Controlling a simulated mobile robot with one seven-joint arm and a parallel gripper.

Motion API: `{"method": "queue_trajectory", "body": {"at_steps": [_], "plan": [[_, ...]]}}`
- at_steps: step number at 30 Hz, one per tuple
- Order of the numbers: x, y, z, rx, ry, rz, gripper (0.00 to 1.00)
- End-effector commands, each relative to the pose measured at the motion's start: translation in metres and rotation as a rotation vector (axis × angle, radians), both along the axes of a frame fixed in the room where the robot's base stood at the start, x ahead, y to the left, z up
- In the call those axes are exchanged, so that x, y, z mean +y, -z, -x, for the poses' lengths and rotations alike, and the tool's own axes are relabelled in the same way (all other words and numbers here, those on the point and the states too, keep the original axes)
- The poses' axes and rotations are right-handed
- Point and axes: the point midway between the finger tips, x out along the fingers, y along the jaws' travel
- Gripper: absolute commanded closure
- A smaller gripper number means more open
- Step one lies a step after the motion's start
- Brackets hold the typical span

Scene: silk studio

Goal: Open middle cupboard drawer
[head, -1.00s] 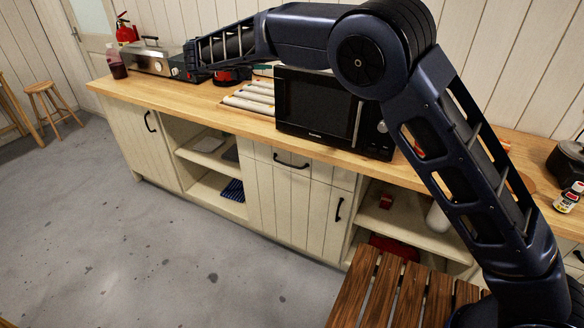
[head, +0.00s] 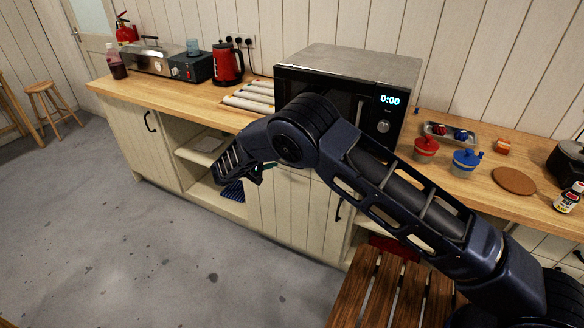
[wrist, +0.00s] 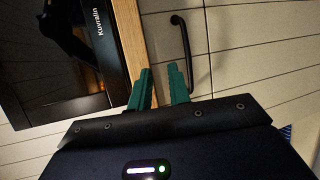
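The middle cupboard drawer (wrist: 235,28) has a cream wooden front below the counter edge and looks closed. Its curved black handle (wrist: 182,42) shows in the wrist view, where the picture is turned sideways. My gripper (wrist: 160,86) has two green fingers with a narrow gap between them and nothing seen in the gap. The handle's near end lies beside the right fingertip; I cannot tell whether they touch. In the head view my gripper (head: 264,170) is in front of the cupboard, and my arm hides most of the drawer and its handle.
The wooden counter (head: 190,102) runs above the cupboard, with a microwave (head: 345,68) over the drawer. An open shelf (head: 200,150) is left of the cupboard. A slatted wooden stool or table (head: 375,290) stands at the front right. The floor (head: 150,240) at left is clear.

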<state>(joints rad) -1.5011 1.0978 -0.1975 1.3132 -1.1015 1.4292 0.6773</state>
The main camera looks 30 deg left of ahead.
Motion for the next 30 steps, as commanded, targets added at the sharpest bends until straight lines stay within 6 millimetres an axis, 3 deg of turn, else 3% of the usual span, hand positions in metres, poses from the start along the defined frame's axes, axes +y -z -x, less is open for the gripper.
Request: {"method": "queue_trajectory", "body": {"at_steps": [1,3,6,14,30], "plan": [[0.0,0.018,0.0,0.0,0.0,0.003,0.81],[0.0,0.034,0.0,0.0,0.0,0.001,0.81],[0.0,0.047,0.0,0.0,0.0,0.001,0.81],[-0.006,0.056,-0.015,0.001,0.001,-0.001,0.81],[-0.037,0.075,-0.087,0.0,0.001,0.0,0.81]]}}
